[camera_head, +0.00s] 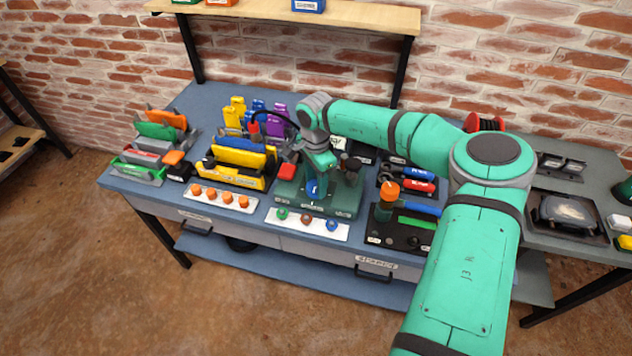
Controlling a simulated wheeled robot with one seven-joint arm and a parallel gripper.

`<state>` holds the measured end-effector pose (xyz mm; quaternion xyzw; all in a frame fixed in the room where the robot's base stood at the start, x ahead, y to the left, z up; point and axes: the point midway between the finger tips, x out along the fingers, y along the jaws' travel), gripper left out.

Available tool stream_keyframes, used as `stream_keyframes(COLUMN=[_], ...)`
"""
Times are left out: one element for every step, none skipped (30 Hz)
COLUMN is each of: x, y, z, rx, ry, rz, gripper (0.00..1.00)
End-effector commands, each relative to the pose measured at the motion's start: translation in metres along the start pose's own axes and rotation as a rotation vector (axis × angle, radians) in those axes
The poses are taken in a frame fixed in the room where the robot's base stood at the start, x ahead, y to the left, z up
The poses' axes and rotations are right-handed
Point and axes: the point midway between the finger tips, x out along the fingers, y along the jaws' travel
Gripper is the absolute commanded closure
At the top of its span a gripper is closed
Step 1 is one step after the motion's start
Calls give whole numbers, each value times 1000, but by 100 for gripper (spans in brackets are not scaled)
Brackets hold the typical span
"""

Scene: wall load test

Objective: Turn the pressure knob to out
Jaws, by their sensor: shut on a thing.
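A dark green device (340,205) stands on the middle of the blue-grey bench, with a blue round knob (313,188) on its front part. My gripper (314,178) reaches down from above and is shut at this blue knob, its fingers seeming to close around it. The gripper and wrist hide the upper part of the knob and some of the device. A dark upright post (351,165) stands on the device just right of my gripper. The labels are too small to read, so I cannot tell which way the knob points.
A white strip (318,228) with green, red and blue knobs lies in front of the device. Left are a yellow rack (232,180) and a strip (205,197) with orange knobs. A black board (398,236) with an orange-topped green cylinder (386,200) stands right, close to my arm.

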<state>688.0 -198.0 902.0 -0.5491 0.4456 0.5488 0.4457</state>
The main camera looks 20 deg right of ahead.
Motion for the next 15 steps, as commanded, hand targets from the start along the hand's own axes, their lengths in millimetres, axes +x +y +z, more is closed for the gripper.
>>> stream_keyframes(x=[-2,-2,-2,-2,-2,-2,-2,-1,-1,-1,-1,-1,-1,0,-1], y=[-2,-2,-2,-2,-2,-2,-1,-1,-1,-1,-1,-1,-1,0,0], z=[1,1,1,1,1,1,1,1,1,1,1,1,1,1,0], rx=[-2,-2,-2,-2,-2,-2,-2,-1,-1,-1,-1,-1,0,0,0], ry=[0,0,0,0,-1,-1,-1,-1,-1,-1,-1,-1,-1,-1,0], rz=[-4,-4,-4,-4,-4,-4,-4,-3,-3,-2,-2,-2,-1,-1,-1], gripper=[78,78,78,78,51,42,37,37,37,37,37,37,37,37,37])
